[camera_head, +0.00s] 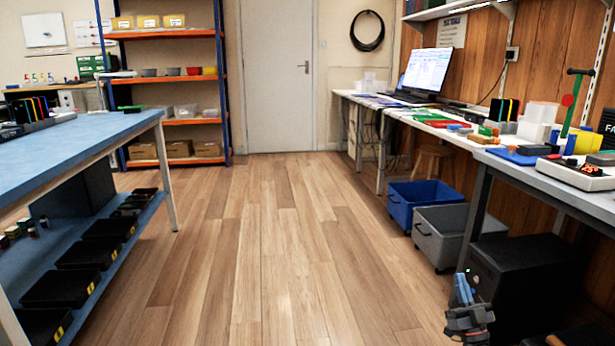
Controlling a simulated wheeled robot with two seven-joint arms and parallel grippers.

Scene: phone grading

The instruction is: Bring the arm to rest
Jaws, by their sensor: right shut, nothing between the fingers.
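My right gripper (464,287) shows low at the right of the head view, in front of a black box under the right bench. Its fingers point up and sit close together, with nothing between them. The rest of my right arm is mostly out of the frame at the bottom. My left gripper does not show.
A blue-topped bench (75,140) with a lower shelf of black trays stands at the left. A grey bench (540,175) stands at the right, with a blue bin (418,203), a grey bin (450,236) and a black box (530,275) below. The wooden floor (260,250) between is clear.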

